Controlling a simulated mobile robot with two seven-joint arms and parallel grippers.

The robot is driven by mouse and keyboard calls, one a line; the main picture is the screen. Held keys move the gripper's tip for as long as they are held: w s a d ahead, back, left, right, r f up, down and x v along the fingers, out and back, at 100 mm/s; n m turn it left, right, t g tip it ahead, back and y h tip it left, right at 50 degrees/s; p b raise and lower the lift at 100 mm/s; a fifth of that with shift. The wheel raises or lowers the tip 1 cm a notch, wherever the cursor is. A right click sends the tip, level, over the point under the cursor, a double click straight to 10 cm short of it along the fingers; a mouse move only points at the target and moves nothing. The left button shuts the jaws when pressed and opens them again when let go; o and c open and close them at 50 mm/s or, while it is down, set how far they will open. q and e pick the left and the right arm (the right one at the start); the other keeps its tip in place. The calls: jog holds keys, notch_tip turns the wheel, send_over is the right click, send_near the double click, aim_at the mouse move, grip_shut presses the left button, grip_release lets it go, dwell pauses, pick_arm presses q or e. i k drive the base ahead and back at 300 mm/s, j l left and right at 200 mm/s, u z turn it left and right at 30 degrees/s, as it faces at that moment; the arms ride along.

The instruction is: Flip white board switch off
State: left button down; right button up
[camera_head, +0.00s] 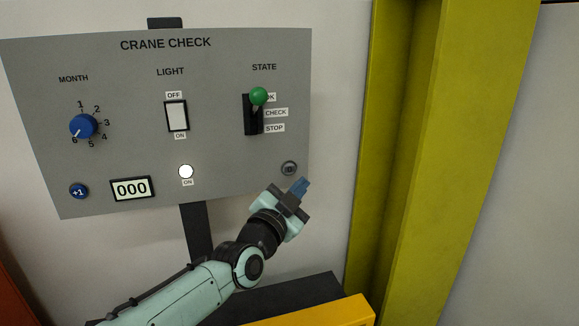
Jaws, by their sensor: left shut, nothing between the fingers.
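A grey panel (215,150) headed CRANE CHECK stands upright in front of me. Its LIGHT switch (176,116) is a white rocker in a black frame, with OFF above and ON below. Which end of the rocker is pressed I cannot tell. The round lamp (186,172) below the switch looks bright white, with an ON label under it. My left gripper (300,187) is shut and empty at the panel's lower right, below and right of the switch and apart from it. My right gripper is not in view.
The panel also has a blue MONTH knob (83,126), a green-topped STATE lever (258,97) near OK, a +1 button (79,191), a 000 counter (132,188) and a keyhole-like round fitting (289,168). A yellow-green post (425,150) stands right of the panel.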

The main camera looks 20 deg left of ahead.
aim_at(176, 113)
jog(key=k+j, duration=0.15)
jog(key=k, duration=0.35)
jog(key=k+j, duration=0.15)
jog(key=k, duration=0.35)
